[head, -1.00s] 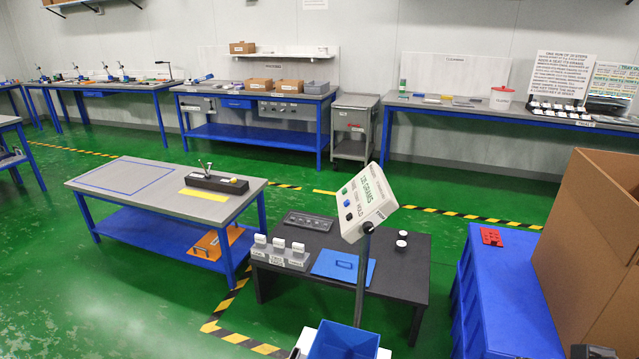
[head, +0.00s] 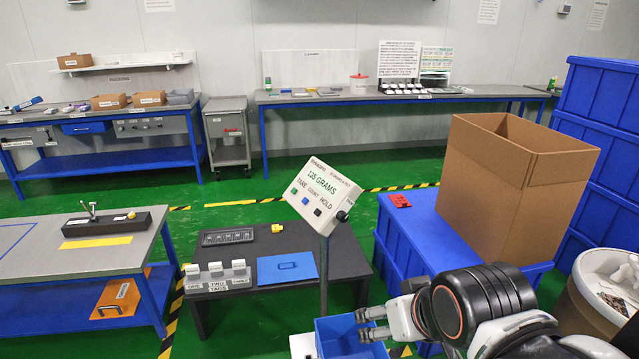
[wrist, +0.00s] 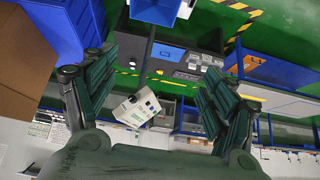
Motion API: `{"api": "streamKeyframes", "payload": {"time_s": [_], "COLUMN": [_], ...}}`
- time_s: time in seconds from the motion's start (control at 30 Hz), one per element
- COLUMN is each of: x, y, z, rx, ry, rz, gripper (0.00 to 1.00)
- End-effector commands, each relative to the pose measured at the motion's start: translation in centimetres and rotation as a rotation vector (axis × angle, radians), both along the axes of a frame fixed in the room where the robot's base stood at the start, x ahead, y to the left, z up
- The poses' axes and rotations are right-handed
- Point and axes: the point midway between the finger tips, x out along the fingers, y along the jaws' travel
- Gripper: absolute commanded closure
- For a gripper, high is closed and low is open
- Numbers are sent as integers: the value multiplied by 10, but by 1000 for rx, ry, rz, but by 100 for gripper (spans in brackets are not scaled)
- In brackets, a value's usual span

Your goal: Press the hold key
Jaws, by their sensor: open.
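The scale indicator (head: 323,195) is a pale tilted box on a grey post, with a green readout in grams. Below the readout are a green key under TARE, a blue key under COUNT and the black hold key (head: 317,212) at the right, under HOLD. My gripper (head: 366,323) is open and empty, low and to the right of the indicator, apart from it, beside the blue bin. In the wrist view the indicator (wrist: 137,107) shows between the spread fingers of my gripper (wrist: 158,75), farther off; its keys are too small there to tell apart.
The blue bin (head: 343,340) stands at the foot of the post. A dark table (head: 225,259) with tags and a blue lid (head: 286,267) is behind it. Blue crates (head: 425,232) bearing a cardboard box (head: 505,180) stand to the right. A grey bench (head: 60,257) is at left.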

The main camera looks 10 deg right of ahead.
Motion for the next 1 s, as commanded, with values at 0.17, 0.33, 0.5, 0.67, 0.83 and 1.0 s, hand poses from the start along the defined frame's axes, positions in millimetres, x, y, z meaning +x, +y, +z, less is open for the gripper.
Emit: {"api": "streamKeyframes", "payload": {"time_s": [0.17,0.33,0.5,0.67,0.83,1.0], "x": [0,0,0,0,0,0], "y": [0,0,0,0,0,0], "z": [0,0,0,0,0,0], "rx": [0,0,0,0,0,0], "ry": [0,0,0,0,0,0], "rz": [0,0,0,0,0,0], "gripper": [22,22,54,90,100,100]}}
